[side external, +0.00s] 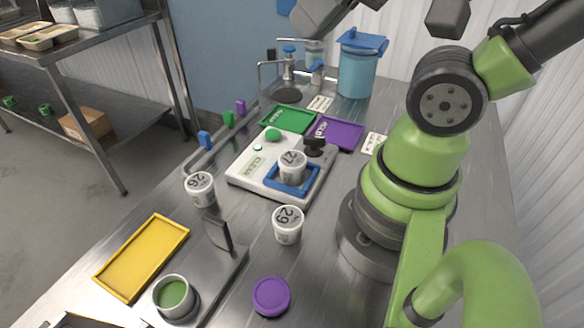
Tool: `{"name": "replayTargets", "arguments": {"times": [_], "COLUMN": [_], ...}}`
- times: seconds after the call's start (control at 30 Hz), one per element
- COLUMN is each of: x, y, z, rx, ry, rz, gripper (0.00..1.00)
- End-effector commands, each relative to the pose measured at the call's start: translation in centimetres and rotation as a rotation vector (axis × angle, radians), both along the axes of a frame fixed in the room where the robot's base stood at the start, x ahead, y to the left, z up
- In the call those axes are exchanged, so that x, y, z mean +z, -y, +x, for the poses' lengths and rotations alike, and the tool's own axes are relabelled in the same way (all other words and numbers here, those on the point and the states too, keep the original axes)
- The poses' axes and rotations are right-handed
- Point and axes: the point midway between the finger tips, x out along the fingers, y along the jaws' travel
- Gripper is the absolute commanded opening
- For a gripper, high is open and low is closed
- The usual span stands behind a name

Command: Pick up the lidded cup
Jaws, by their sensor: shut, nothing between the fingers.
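Three white cups with numbers on them show in the side external view. Cup 27 (292,167) stands inside a blue square frame (271,184) on a white board-like unit (243,184). Cup 26 (200,189) stands on the steel table to its left, and cup 29 (288,225) stands in front of it. Their tops look closed and white, but I cannot make out separate lids. A purple round lid-like disc (271,297) lies on the table in front. My gripper's fingers are out of view; only grey parts cut off by the top edge show, well above the cups.
A cup with a green inside (174,295) stands on a metal stand at front left, beside a yellow tray (143,256). Green (289,119) and purple (338,133) trays lie behind the white unit. A blue-lidded container (357,72) stands at the back.

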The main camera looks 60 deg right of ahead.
Motion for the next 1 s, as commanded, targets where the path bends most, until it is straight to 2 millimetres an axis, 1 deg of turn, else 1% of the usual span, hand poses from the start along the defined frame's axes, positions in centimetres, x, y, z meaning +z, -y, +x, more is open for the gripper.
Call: {"name": "replayTargets", "arguments": {"times": [0.1, 0.13, 0.17, 0.2, 0.27, 0.3, 0.37, 0.4, 0.47, 0.5, 0.73, 0.83, 0.93, 1.0], "x": [0.0, 0.0, 0.0, 0.0, 0.0, 0.0, 0.0, 0.0, 0.0, 0.0, 0.0, -0.3, -1.4, -2.6], "y": [0.0, 0.0, 0.0, 0.0, 0.0, 0.0, 0.0, 0.0, 0.0, 0.0, 0.0, 0.2, 0.7, 1.2], "z": [0.0, 0.0, 0.0, 0.0, 0.0, 0.0, 0.0, 0.0, 0.0, 0.0, 0.0, 0.4, 1.4, 2.4], "rx": [0.000, 0.000, 0.000, 0.000, 0.000, 0.000, 0.000, 0.000, 0.000, 0.000, 0.000, 0.008, 0.034, 0.069], "ry": [0.000, 0.000, 0.000, 0.000, 0.000, 0.000, 0.000, 0.000, 0.000, 0.000, -0.001, -0.023, -0.086, -0.155], "rz": [0.000, 0.000, 0.000, 0.000, 0.000, 0.000, 0.000, 0.000, 0.000, 0.000, -0.001, -0.016, -0.065, -0.113], "gripper": [0.00, 0.05, 0.12, 0.21, 0.34, 0.44, 0.57, 0.67, 0.80, 0.83, 0.83, 0.83, 0.83, 0.83]}}
